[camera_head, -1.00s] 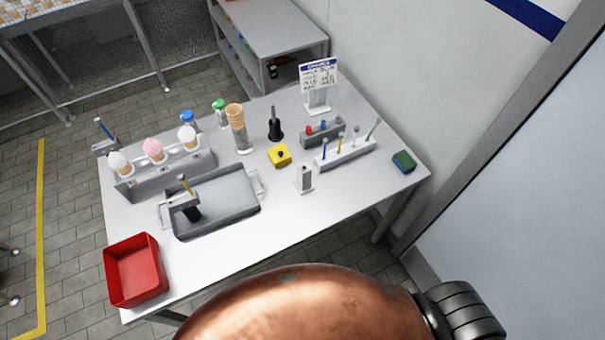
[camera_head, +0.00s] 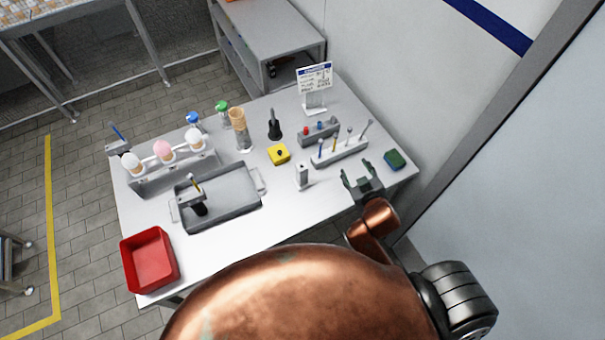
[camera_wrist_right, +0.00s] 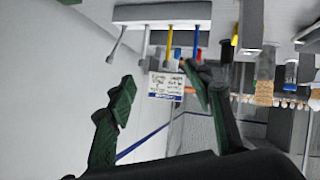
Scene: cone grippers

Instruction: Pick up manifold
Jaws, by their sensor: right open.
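The small dark grey block with red and blue knobs (camera_head: 318,134) at the back right of the table looks most like the manifold, though I cannot be sure. It stands just behind a pale rack of thin tools (camera_head: 340,154). My right gripper (camera_head: 358,172) is open and empty over the table's right front edge, to the right of and nearer than the block. Its two dark green fingers (camera_wrist_right: 160,98) stand apart in the right wrist view, which is upside down. The pale rack (camera_wrist_right: 165,13) shows there beyond them. My left gripper is not in view.
A small white stand (camera_head: 302,177) and a green sponge-like block (camera_head: 395,160) flank my right gripper. A white sign (camera_head: 314,88) stands behind the block. A yellow block (camera_head: 278,154), grey tray (camera_head: 228,210), cone rack (camera_head: 178,174) and red bin (camera_head: 150,260) lie left.

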